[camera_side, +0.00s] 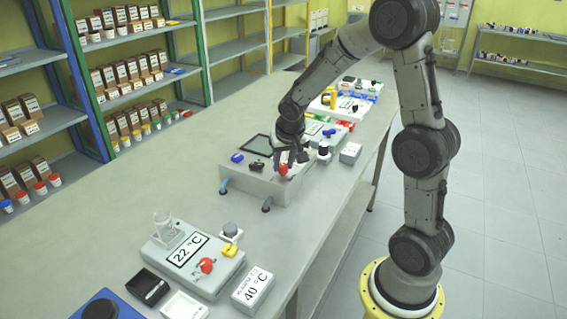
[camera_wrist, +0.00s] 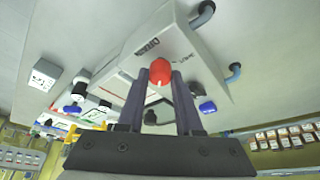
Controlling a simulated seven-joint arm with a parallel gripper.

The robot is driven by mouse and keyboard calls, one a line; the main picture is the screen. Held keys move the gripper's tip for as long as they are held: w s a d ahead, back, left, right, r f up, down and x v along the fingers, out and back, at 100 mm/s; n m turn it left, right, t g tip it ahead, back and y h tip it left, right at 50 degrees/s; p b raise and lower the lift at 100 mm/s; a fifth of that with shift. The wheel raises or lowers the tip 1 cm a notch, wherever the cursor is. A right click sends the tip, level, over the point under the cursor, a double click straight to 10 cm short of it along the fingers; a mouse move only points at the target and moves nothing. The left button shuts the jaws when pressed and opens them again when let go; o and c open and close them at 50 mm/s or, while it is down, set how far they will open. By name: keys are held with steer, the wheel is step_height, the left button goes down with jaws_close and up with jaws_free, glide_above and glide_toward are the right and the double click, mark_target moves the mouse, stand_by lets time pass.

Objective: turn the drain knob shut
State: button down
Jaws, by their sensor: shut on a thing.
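The red drain knob (camera_side: 283,170) sits on the right part of the top of a grey box unit (camera_side: 262,188) on the long table. My gripper (camera_side: 285,160) reaches down to the knob from above. In the wrist view the red knob (camera_wrist: 161,72) lies between the two dark fingertips of my gripper (camera_wrist: 161,78), which are shut on it. A small pale mark shows on the knob; its turned position is hard to read.
On the box are a dark screen (camera_side: 259,145), a blue knob (camera_side: 237,157) and a black knob. Nearer stands a unit marked 22 °C (camera_side: 188,250) with another red knob (camera_side: 206,265), and a 40 °C block (camera_side: 253,288). More devices stand behind my gripper. The table's left side is clear.

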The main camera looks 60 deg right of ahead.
steer(key=shift+n, duration=0.3)
steer(key=n, duration=0.2)
steer(key=n+t+y, duration=0.1)
steer(key=n, duration=0.1)
steer(key=shift+s+d+y, duration=0.1)
steer(key=shift+d+y, duration=0.05)
steer(key=shift+y, duration=0.15)
steer(key=n, duration=0.2)
steer(key=n+y, duration=0.1)
steer(key=n, duration=0.1)
steer(key=shift+d+y, duration=0.1)
steer(key=shift+y, duration=0.2)
steer(key=n+y, duration=0.1)
steer(key=n, duration=0.3)
steer(key=shift+d+r+n+y, duration=0.1)
steer(key=shift+n+y, duration=0.3)
steer(key=shift+d+n+g+y, duration=0.1)
steer(key=shift+n+g+y, duration=0.2)
steer(key=shift+n, duration=0.85)
steer(key=shift+n+g+y, duration=0.1)
steer(key=shift+n+y, duration=0.3)
steer(key=shift+n, duration=0.75)
steer(key=c, duration=0.6)
jaws_free()
